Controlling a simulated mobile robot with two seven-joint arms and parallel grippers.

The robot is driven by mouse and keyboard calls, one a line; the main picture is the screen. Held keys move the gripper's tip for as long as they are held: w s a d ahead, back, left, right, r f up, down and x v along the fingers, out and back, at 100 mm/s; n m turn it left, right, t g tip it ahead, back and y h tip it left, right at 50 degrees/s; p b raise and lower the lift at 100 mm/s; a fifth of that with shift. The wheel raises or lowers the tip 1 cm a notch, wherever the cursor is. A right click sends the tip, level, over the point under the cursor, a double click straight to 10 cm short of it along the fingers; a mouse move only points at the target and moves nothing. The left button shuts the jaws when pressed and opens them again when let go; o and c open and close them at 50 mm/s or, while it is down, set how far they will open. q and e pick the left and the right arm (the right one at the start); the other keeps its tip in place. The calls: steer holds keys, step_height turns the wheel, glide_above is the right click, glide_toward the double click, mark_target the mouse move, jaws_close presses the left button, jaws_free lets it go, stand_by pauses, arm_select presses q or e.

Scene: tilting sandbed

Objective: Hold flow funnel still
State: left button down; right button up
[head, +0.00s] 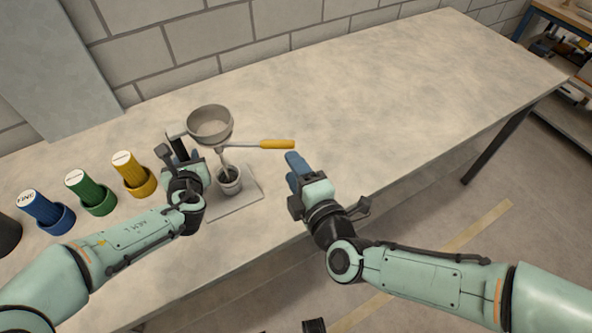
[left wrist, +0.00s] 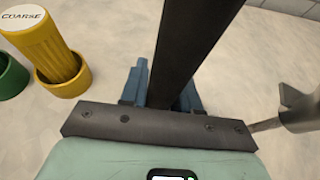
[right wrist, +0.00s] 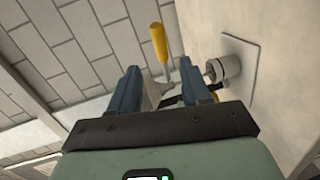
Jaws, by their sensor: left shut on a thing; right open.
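The grey flow funnel (head: 210,128) has a round bowl, with its spout above a small grey cup (head: 230,182). A lever with a yellow handle (head: 277,144) sticks out to its right; the handle also shows in the right wrist view (right wrist: 158,46). My left gripper (head: 178,165) is shut on a dark bar beside the funnel. In the left wrist view the dark bar (left wrist: 190,50) runs between the blue fingers. My right gripper (head: 295,166) is open and empty, just below and right of the yellow handle, apart from it.
The cup stands on a thin square plate (head: 245,202) near the table's front edge. Yellow (head: 132,172), green (head: 90,192) and blue (head: 46,212) capped cylinders sit in matching holders at left. The table's right side (head: 400,90) is clear. A wall stands behind.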

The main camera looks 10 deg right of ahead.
stand_by(0.3)
arm_select(q)
steer(key=c, duration=0.7)
jaws_free()
steer(key=shift+c, duration=0.2)
